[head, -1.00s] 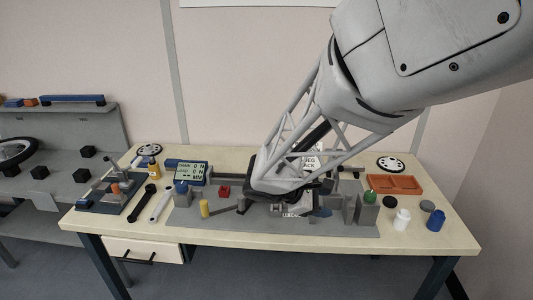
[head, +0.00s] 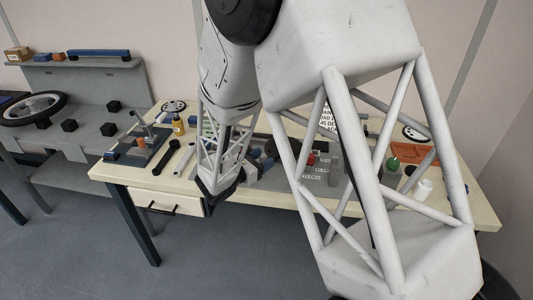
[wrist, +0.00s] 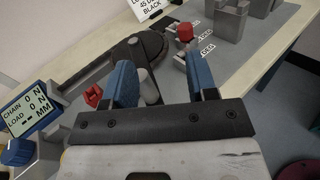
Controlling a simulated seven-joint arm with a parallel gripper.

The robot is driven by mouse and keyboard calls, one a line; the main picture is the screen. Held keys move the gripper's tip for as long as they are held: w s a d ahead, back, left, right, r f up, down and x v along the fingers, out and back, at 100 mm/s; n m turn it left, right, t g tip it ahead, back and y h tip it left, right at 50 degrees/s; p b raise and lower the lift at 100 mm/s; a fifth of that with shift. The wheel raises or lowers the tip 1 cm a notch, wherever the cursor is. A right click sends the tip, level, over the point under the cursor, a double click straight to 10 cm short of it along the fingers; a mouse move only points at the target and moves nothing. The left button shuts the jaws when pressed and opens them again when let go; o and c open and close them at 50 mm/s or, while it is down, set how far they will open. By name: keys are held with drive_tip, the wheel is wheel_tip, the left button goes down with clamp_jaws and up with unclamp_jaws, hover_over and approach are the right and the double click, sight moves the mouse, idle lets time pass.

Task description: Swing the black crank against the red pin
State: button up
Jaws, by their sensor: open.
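In the wrist view the black crank (wrist: 143,47) shows as a dark rounded hub with a dark bar running down to the left. The red pin (wrist: 185,32) stands on a grey block to the right of the hub, apart from it; it also shows in the head view (head: 311,159). My gripper (wrist: 162,76) is open, its two blue fingers apart on the near side of the hub. A grey post (wrist: 148,88) shows between the fingers, closer to the left one; whether it belongs to the crank or is touched I cannot tell.
A display (wrist: 28,119) reads zero for chain and load at the left, beside a blue knob (wrist: 18,152). A small red part (wrist: 93,95) sits near the left finger. Grey blocks (wrist: 229,22) stand at the far right. My arm hides much of the bench (head: 478,205).

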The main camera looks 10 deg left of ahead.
drive_tip(key=a+f+n, duration=0.1)
drive_tip(key=a, duration=0.1)
drive_tip(key=a+f+n+t+y, duration=0.1)
drive_tip(key=shift+a+f+t, duration=0.3)
drive_tip(key=shift+a+f, duration=0.1)
drive_tip(key=shift+w+d, duration=0.1)
drive_tip(key=shift+x, duration=3.75)
drive_tip(key=shift+c, duration=0.5)
drive_tip(key=c, duration=0.8)
drive_tip(key=shift+c, duration=0.2)
drive_tip(key=shift+d, duration=0.1)
